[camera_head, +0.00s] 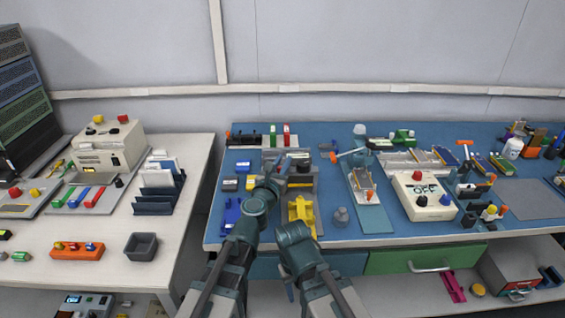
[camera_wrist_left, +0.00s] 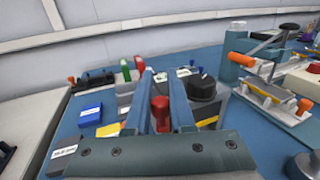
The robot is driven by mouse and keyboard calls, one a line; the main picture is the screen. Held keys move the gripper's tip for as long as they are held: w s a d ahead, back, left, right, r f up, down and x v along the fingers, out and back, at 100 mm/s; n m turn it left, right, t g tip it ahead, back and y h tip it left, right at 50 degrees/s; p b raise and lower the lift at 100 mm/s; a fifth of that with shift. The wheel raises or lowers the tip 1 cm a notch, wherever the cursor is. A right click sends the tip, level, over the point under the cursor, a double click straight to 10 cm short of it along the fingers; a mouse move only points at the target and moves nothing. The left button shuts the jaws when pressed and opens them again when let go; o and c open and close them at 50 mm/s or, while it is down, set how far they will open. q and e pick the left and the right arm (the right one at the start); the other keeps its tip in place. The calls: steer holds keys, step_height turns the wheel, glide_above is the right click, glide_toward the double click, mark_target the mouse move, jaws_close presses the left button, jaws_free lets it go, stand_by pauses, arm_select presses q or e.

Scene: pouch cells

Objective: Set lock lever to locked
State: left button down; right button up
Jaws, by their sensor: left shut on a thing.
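In the left wrist view a red, upright lever-like handle (camera_wrist_left: 160,112) stands between the two fingers of my left gripper (camera_wrist_left: 158,95), which is shut on it. I take this handle to be the lock lever, but its base and its locked or unlocked marks are hidden by the gripper. In the head view my left gripper (camera_head: 281,168) reaches over a grey device (camera_head: 303,182) on the blue table, and its fingertips are small and partly hidden.
A black knob (camera_wrist_left: 202,87) sits close right of the fingers. Green and red upright pieces stand behind; a blue block (camera_wrist_left: 90,114) lies left. A yellow part (camera_head: 301,214) lies in front of the device. An orange-handled clamp station (camera_head: 369,200) stands to the right.

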arm_select(q)
steer(key=c, duration=0.8)
jaws_free()
steer(key=shift+o, duration=0.2)
steer(key=shift+s, duration=0.1)
